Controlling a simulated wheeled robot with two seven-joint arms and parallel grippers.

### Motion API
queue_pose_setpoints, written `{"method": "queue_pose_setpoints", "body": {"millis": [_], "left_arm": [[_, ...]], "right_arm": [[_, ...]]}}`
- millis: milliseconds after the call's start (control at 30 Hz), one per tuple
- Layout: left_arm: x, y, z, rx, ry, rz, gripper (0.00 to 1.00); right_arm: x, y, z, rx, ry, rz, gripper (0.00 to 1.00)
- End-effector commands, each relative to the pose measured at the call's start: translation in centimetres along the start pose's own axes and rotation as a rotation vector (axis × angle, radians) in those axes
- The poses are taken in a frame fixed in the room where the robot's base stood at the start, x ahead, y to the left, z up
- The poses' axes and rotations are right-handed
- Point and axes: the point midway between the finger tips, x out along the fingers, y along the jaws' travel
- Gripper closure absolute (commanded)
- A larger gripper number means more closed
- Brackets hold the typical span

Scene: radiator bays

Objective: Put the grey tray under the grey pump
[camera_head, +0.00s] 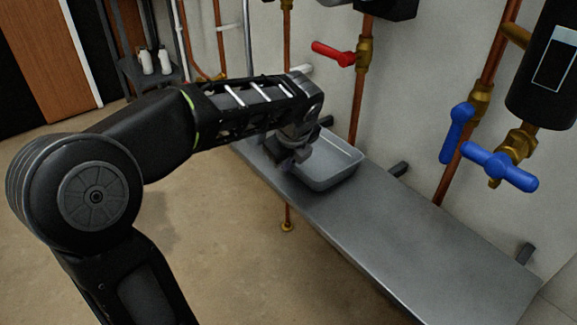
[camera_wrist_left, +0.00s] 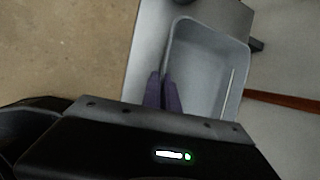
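The grey tray (camera_head: 335,178) is an open rectangular pan at the far part of a metal shelf; it also shows in the left wrist view (camera_wrist_left: 208,32). My left gripper (camera_head: 295,162) is at the tray's near left side. In the left wrist view its two dark fingers (camera_wrist_left: 164,92) are close together, one on each side of the tray's wall, and look shut on it. I cannot tell whether the tray rests on the shelf or is slightly raised. No pump is clearly identifiable; a dark body (camera_head: 392,8) is cut off at the top edge. My right gripper is not in view.
The metal shelf (camera_head: 430,245) is bare toward the near right. Above it, copper pipes carry a red-handled valve (camera_head: 333,53) and blue-handled valves (camera_head: 500,167). A black cylinder (camera_head: 545,75) hangs at right. White bottles (camera_head: 155,62) stand on a dark rack at the back left.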

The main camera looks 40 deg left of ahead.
Motion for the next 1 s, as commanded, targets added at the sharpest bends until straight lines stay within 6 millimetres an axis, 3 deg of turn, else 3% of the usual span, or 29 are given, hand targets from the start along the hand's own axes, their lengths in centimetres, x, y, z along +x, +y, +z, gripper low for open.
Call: {"method": "queue_pose_setpoints", "body": {"millis": [300, 567, 867, 1000], "left_arm": [[0.1, 0.0, 0.0, 0.0, 0.0, 0.0, 1.0], [0.1, 0.0, 0.0, 0.0, 0.0, 0.001, 0.75], [-0.1, 0.0, 0.1, 0.0, 0.0, 0.0, 0.75], [-1.2, -0.1, 0.2, 0.0, -0.001, -0.002, 0.75]], "right_arm": [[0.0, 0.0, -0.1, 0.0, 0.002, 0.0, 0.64], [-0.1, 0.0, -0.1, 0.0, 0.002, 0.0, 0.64], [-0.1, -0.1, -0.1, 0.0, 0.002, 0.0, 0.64], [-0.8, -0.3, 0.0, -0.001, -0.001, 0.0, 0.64]]}}
